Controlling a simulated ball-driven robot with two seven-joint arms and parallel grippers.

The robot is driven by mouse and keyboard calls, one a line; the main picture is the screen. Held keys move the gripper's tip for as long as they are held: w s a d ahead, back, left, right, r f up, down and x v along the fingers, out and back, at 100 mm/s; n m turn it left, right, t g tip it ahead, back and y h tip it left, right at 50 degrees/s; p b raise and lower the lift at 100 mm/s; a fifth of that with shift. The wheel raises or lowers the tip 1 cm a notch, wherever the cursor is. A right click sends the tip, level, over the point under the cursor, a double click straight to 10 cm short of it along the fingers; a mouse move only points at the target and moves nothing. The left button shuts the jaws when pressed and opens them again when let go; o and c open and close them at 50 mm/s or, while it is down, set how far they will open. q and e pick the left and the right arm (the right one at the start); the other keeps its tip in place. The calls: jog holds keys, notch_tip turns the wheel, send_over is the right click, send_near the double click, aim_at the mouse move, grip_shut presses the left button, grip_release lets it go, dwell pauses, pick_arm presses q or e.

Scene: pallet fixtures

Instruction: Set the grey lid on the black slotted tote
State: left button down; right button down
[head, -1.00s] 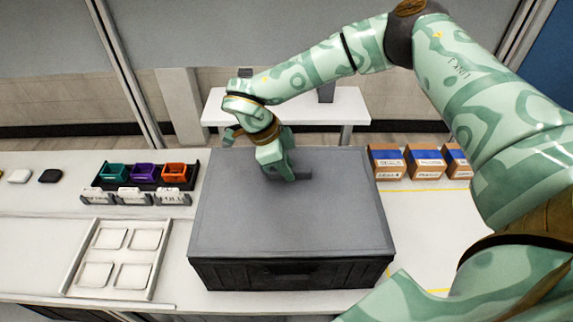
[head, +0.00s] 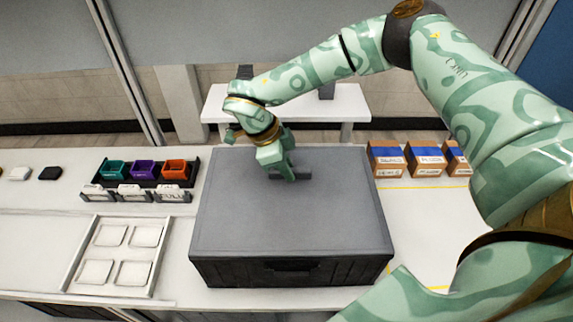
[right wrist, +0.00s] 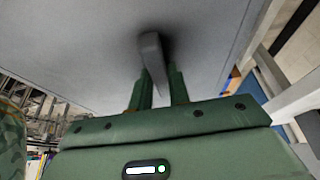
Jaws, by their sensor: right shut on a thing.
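The grey lid (head: 290,222) lies flat over the top of the black slotted tote (head: 250,274) in the head view, covering its opening. The tote's dark front wall shows below the lid's near edge. My right gripper (head: 288,174) is shut on the lid's handle, near the lid's far part. In the right wrist view the lid (right wrist: 90,50) fills the upper part, and the handle (right wrist: 152,58) sits between my right gripper's fingers (right wrist: 160,85). I cannot tell whether the lid's rim is fully seated all round. My left gripper is not in view.
A black rack (head: 187,178) with teal, purple and orange bins stands left of the tote. A white tray (head: 72,270) with square pads lies at the front left. Cardboard boxes (head: 386,161) with blue tops stand at the right. A white side table (head: 345,104) is behind.

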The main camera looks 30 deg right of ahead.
jog(key=shift+f, duration=0.15)
jog(key=c, duration=1.3)
grip_release()
jog(key=shift+o, duration=0.2)
jog(key=v, duration=1.6)
jog(key=shift+r+p, duration=0.2)
jog(key=shift+p, duration=0.25)
